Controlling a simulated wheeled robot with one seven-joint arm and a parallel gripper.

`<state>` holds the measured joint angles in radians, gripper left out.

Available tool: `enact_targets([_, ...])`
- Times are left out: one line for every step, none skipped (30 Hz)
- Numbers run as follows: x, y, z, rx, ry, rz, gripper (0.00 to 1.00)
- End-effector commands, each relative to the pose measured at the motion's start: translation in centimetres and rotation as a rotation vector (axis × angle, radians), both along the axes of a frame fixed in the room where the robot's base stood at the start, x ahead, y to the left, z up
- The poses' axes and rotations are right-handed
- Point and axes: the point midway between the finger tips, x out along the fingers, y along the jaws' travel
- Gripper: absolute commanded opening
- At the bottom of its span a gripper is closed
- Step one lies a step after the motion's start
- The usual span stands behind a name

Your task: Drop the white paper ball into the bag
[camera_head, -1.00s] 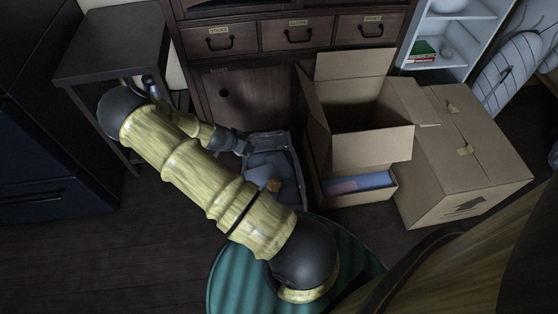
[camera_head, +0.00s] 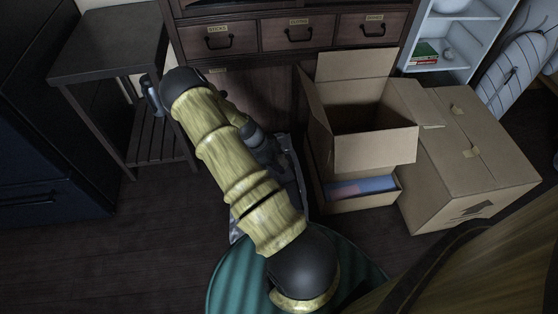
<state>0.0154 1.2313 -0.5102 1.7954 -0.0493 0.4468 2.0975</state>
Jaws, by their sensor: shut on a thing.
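My gripper (camera_head: 268,155) is low in front of the cabinet, partly hidden behind my own arm. It is over or beside a dark grey open container (camera_head: 297,182), which I take to be the bag. My arm covers most of this container, so its contents are hidden. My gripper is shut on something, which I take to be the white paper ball. The ball itself and the fingertips cannot be made out.
An open cardboard box (camera_head: 375,150) stands right of the container, above a low box with a blue item (camera_head: 362,187). A closed carton (camera_head: 470,165) is farther right. A dark side table (camera_head: 108,45) is left, a green striped round surface (camera_head: 235,280) in front.

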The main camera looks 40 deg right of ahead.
Motion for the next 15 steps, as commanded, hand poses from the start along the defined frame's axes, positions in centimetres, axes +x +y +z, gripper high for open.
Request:
enact_targets([0.0,0.0,-0.2,0.0,0.0,0.001,0.34])
enact_targets([0.0,0.0,-0.4,0.0,0.0,0.001,0.34])
enact_targets([0.0,0.0,-0.6,0.0,0.0,0.001,0.34])
enact_targets([0.0,0.0,-0.8,0.0,0.0,0.002,0.34])
enact_targets([0.0,0.0,-1.1,0.0,0.0,0.002,0.34])
enact_targets([0.0,0.0,-1.5,0.0,0.0,0.002,0.34])
enact_targets([0.0,0.0,-1.8,0.0,0.0,0.002,0.34])
enact_targets([0.0,0.0,-2.1,0.0,0.0,0.002,0.34])
enact_targets([0.0,0.0,-2.6,0.0,0.0,0.002,0.34])
enact_targets([0.0,0.0,-3.0,0.0,0.0,0.002,0.34])
enact_targets([0.0,0.0,-3.4,0.0,0.0,0.002,0.34])
enact_targets([0.0,0.0,-3.9,0.0,0.0,0.002,0.34])
enact_targets([0.0,0.0,-4.2,0.0,0.0,0.002,0.34])
enact_targets([0.0,0.0,-4.6,-0.001,0.001,0.002,0.34])
enact_targets([0.0,0.0,-5.0,-0.001,0.001,0.002,0.34])
